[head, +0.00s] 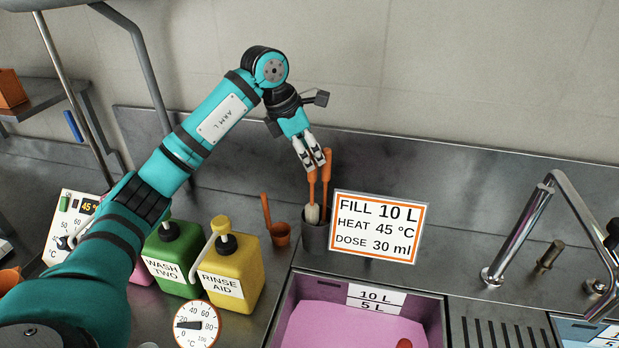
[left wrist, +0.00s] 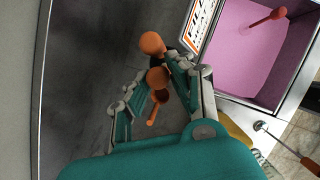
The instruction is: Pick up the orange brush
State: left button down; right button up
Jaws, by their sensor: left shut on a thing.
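The orange brush (head: 312,187) has a slim orange handle and a pale bristle end, which shows at the mouth of a grey cup (head: 315,238). My left gripper (head: 313,166) is shut on the upper part of its handle from above. The left wrist view shows the handle's orange end (left wrist: 157,77) between the fingers. A second orange handle (head: 327,168) stands in the same cup, just right of the fingers; its rounded end (left wrist: 152,43) shows close beside them in the left wrist view. Its lower end is hidden in the cup. My right gripper is in neither view.
A sign (head: 376,227) stands right beside the cup. An orange scoop (head: 280,234) is to the left, near the yellow (head: 234,268) and green (head: 176,262) jugs. A basin of pink liquid (head: 335,325) is in front; a tap (head: 545,225) stands right.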

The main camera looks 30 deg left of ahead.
pick_arm(q)
notch_tip(320, 180, up, 3)
jog(key=shift+r, duration=0.15)
jog(key=s+d+b, duration=0.2)
jog(key=s+b, duration=0.1)
jog(key=s, duration=0.6)
jog(key=s+d+b, duration=0.3)
jog(key=s, duration=0.7)
jog(key=shift+b, duration=0.4)
jog(key=shift+f, duration=0.25)
